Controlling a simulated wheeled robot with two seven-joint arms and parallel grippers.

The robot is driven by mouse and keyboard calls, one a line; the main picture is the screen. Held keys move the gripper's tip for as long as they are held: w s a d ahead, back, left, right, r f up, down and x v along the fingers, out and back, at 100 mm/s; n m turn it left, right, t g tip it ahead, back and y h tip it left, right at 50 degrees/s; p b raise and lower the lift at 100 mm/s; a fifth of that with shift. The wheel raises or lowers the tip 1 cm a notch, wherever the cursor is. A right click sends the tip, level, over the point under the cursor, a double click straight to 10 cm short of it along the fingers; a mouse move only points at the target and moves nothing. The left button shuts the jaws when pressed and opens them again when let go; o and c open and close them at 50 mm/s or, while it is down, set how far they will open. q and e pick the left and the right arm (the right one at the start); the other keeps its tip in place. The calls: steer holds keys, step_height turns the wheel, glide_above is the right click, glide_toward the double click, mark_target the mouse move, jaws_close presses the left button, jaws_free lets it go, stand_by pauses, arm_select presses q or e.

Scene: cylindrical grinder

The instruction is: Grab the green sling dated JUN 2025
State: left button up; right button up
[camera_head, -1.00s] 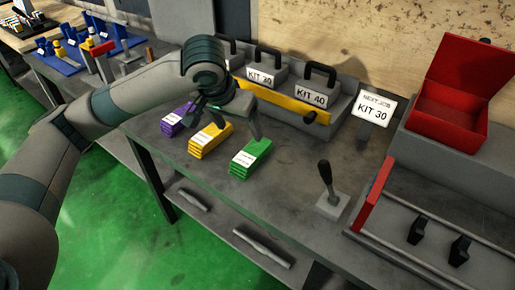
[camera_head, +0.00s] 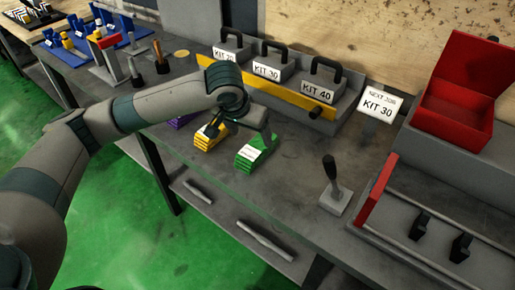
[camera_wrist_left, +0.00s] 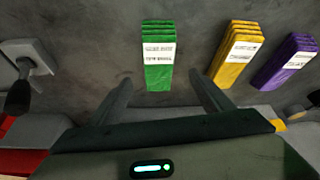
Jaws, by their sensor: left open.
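The green sling (camera_head: 255,152) lies folded on the grey bench, with a white label whose print is too small to read. In the left wrist view the green sling (camera_wrist_left: 158,72) lies ahead of and between my left fingers, and its label is also blurred. My left gripper (camera_head: 262,133) is open and just above the green sling, with no visible hold on it. In the left wrist view my left gripper (camera_wrist_left: 160,92) shows two spread fingers. My right gripper is not in view.
A yellow sling (camera_head: 208,138) and a purple sling (camera_wrist_left: 287,62) lie beside the green one. Kit cases (camera_head: 318,90) stand behind a yellow bar. A black-handled lever (camera_head: 333,185) stands to the right, near a red box (camera_head: 455,100).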

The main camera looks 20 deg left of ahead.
mark_target(257, 145)
arm_select(q)
steer(key=shift+x, duration=2.2)
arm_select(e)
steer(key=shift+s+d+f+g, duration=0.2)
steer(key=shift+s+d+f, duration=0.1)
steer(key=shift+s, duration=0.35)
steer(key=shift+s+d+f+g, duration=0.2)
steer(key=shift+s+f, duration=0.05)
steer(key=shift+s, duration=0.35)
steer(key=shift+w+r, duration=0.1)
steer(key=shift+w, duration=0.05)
arm_select(q)
steer(key=shift+w+f+p, duration=0.1)
steer(key=shift+f+p, duration=0.1)
steer(key=shift+p, duration=0.1)
steer(key=shift+w+d+f, duration=0.1)
steer(key=shift+w+f, duration=0.05)
steer(key=shift+f, duration=0.15)
steer(key=p+x, duration=0.1)
steer(key=x, duration=0.3)
steer(key=shift+d+r, duration=0.1)
steer(key=shift+d, duration=0.05)
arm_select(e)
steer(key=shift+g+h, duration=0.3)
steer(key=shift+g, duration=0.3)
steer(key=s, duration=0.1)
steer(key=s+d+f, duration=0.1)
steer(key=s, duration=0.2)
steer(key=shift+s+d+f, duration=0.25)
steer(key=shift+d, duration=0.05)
